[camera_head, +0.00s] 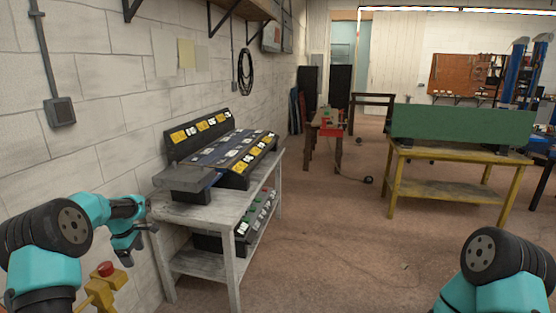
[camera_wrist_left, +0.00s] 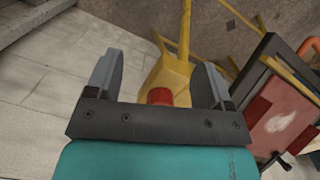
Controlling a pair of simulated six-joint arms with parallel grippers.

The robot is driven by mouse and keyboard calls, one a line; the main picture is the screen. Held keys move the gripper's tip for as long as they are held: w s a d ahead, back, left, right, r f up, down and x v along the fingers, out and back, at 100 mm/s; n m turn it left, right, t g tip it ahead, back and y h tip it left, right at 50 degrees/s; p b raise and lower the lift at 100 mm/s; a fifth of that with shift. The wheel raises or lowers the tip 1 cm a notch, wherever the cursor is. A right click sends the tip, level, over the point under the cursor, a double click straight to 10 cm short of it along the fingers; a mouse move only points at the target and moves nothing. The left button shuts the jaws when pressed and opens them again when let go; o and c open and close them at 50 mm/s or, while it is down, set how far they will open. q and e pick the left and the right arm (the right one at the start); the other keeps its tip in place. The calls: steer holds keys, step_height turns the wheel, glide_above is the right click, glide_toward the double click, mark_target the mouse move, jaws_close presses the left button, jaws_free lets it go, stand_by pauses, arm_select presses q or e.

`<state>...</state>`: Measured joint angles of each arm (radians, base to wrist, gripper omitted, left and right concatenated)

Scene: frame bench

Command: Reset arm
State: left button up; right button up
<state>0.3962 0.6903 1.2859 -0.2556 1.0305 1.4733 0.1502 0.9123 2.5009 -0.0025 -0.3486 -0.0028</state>
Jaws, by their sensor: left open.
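My left arm comes in from the left in the head view, and its gripper (camera_head: 128,250) hangs beside the near left end of the white bench (camera_head: 218,210). In the left wrist view the two fingers of this gripper (camera_wrist_left: 157,78) stand wide apart with nothing held between them. A yellow post with a red button (camera_head: 105,269) is just below the gripper. Its red button (camera_wrist_left: 160,96) shows beyond the gripper's palm, partly hidden by it. Only the teal and black links of my right arm show at the lower right; its gripper is out of frame.
A dark panel with yellow labels (camera_head: 203,130) stands on the white bench against the block wall. A green-topped yellow table (camera_head: 460,124) is at the right, and a red vise (camera_head: 331,128) is farther back. The floor (camera_head: 340,240) between is mostly clear.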

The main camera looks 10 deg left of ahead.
arm_select(q)
steer(key=s+d+f+m+h, duration=0.1)
steer(key=s+d+f+m, duration=0.35)
steer(key=d+f, duration=0.6)
steer(key=s+d+f+m+h, duration=0.1)
steer(key=s+d+f+m, duration=0.3)
steer(key=d+f, duration=0.65)
steer(key=s+d+f+m, duration=0.2)
steer(key=s+d+m, duration=0.3)
steer(key=s, duration=0.5)
steer(key=s+d+f+m, duration=0.2)
steer(key=s+d+m, duration=0.3)
steer(key=s+d, duration=0.5)
steer(key=shift+s+d+f+h, duration=0.15)
steer(key=shift+h, duration=0.25)
